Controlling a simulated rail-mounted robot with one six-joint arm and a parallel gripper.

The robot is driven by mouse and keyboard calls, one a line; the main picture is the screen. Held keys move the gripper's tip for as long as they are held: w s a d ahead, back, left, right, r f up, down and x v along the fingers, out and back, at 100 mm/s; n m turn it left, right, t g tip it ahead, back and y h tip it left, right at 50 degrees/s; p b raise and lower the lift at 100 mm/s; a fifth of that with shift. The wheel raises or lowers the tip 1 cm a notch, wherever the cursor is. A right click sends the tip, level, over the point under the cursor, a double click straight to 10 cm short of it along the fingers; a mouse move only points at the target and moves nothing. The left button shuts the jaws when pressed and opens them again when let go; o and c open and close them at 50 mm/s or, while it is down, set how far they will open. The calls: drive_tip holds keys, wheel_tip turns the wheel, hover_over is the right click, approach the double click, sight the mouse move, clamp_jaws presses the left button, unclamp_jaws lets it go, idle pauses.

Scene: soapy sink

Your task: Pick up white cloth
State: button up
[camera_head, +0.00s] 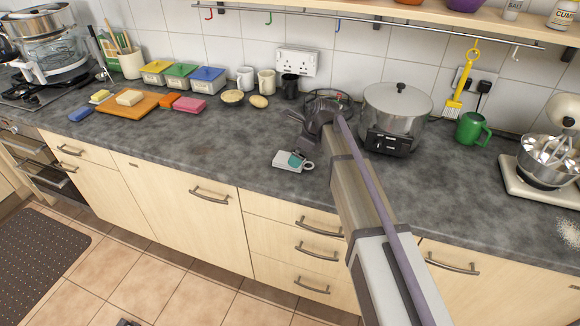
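A small white item (284,162) lies near the front edge of the grey worktop, just left of my arm. It looks flat on its left part, with a teal patch and a ring-like white handle shape at its right. I cannot tell for sure whether it is the white cloth or a mug lying on its side. My gripper (297,131) is dark and sits behind and slightly above this item, apart from it in the picture. Its fingers are small and dark against the worktop, so I cannot tell how far apart they are.
A steel pot (397,104) stands right of my gripper, and a wire basket (327,101) behind it. A green mug (471,129) and a stand mixer (546,160) are farther right. Sponges and an orange board (110,105) lie left. The worktop's middle left front is clear.

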drive_tip(key=b+x, duration=0.2)
drive_tip(key=x, duration=0.2)
drive_tip(key=shift+f+b, duration=0.15)
drive_tip(key=shift+b, duration=0.15)
drive_tip(key=shift+r, duration=0.25)
drive_tip(key=c, duration=1.1)
wheel_tip(320, 180, up, 10)
drive_tip(key=p, duration=1)
